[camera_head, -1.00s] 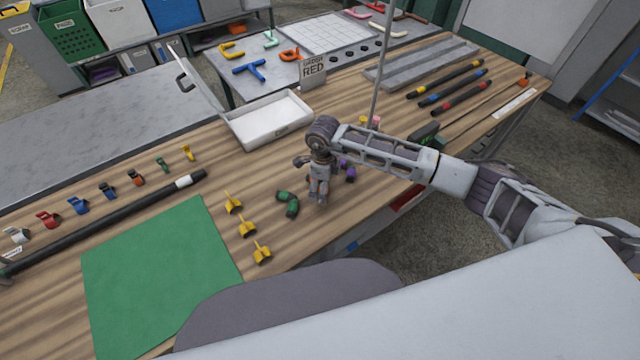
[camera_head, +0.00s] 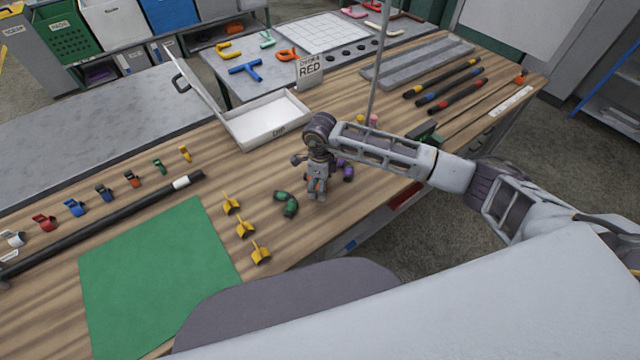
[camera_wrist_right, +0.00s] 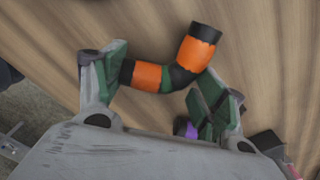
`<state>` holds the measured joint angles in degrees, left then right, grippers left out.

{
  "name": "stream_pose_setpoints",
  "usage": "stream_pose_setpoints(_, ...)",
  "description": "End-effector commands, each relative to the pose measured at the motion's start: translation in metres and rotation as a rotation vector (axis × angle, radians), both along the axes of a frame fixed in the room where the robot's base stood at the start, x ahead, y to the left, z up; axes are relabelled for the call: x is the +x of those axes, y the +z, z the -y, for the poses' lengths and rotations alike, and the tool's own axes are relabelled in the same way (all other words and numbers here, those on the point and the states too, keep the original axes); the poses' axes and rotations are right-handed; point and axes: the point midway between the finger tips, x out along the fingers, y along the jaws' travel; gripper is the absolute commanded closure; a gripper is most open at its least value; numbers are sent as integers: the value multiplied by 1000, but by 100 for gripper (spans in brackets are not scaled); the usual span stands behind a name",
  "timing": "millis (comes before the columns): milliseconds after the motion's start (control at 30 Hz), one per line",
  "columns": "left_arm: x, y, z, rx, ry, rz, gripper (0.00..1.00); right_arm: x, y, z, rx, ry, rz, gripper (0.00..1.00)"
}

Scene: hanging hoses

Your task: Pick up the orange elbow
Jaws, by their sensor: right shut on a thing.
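The orange elbow (camera_wrist_right: 196,48), a bent tube with orange bands and black ends and middle, shows in the right wrist view. My right gripper (camera_wrist_right: 172,82) is shut on it, with one green-padded finger at its left end and the other against its bend. The other end points away from me over the wood. In the head view my right gripper (camera_head: 317,190) points down at the bench, with only a speck of orange visible at its fingers. I cannot tell whether the elbow touches the bench. My left gripper is in neither view.
A green elbow (camera_head: 287,204) lies just left of the right gripper and a purple piece (camera_head: 346,170) just right of it. Yellow clips (camera_head: 245,228) stand farther left beside a green mat (camera_head: 150,275). A white tray (camera_head: 240,133) and a thin upright pole (camera_head: 377,70) are behind.

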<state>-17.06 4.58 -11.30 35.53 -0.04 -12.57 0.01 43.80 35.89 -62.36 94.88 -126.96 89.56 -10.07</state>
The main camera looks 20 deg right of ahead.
Motion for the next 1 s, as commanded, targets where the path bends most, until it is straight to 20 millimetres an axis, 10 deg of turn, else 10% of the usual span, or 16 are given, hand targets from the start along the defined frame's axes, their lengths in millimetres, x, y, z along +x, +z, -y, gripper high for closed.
stream_pose_setpoints(600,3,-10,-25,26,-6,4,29,1,79,0,-1,0,3,53)
stream_pose_setpoints(1000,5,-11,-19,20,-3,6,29,0,94,0,-1,0,1,53)
